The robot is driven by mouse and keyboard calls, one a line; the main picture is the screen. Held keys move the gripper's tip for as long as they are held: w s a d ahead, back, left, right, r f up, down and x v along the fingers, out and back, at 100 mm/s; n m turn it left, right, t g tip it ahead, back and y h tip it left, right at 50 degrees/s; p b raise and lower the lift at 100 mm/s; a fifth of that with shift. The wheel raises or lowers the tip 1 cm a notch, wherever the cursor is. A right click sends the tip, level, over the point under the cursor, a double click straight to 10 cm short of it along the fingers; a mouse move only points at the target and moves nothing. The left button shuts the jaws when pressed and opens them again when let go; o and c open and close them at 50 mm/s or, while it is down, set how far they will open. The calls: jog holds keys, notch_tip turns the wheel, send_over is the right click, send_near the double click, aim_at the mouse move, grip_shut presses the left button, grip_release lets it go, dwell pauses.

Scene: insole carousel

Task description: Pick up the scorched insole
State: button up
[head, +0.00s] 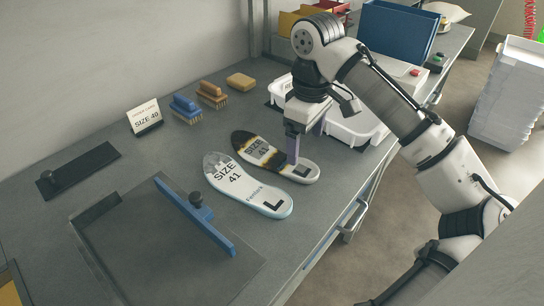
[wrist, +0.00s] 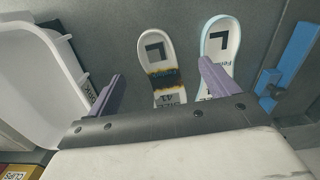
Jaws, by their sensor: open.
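In the wrist view the scorched insole (wrist: 156,28) shows between my fingers. A clean white insole (head: 252,186) marked SIZE 41 and L lies beside it, nearer the front; it also shows in the wrist view (wrist: 220,40), partly behind one finger. My gripper (head: 305,155) is open and empty, pointing down over the scorched insole. In the head view a purple finger hides part of that insole. I cannot tell the exact height of the fingertips.
White bins (head: 355,130) stand close to the right of my gripper. A dark tray with a blue bar (head: 195,217) is at the front. Brushes (head: 186,107), a sponge (head: 240,81) and a SIZE 40 card (head: 145,117) stand along the back.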

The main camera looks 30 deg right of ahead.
aim_at(301, 171)
notch_tip(301, 171, down, 3)
jog(key=shift+w+d+f, duration=0.1)
jog(key=shift+w+f, duration=0.1)
jog(key=shift+f, duration=1.15)
jog(key=shift+w+d+f, duration=0.1)
jog(key=shift+w+f, duration=0.1)
jog(key=shift+f, duration=1.1)
jog(key=c, duration=1.1)
jog(key=shift+o, duration=0.2)
jog(key=shift+r, duration=0.1)
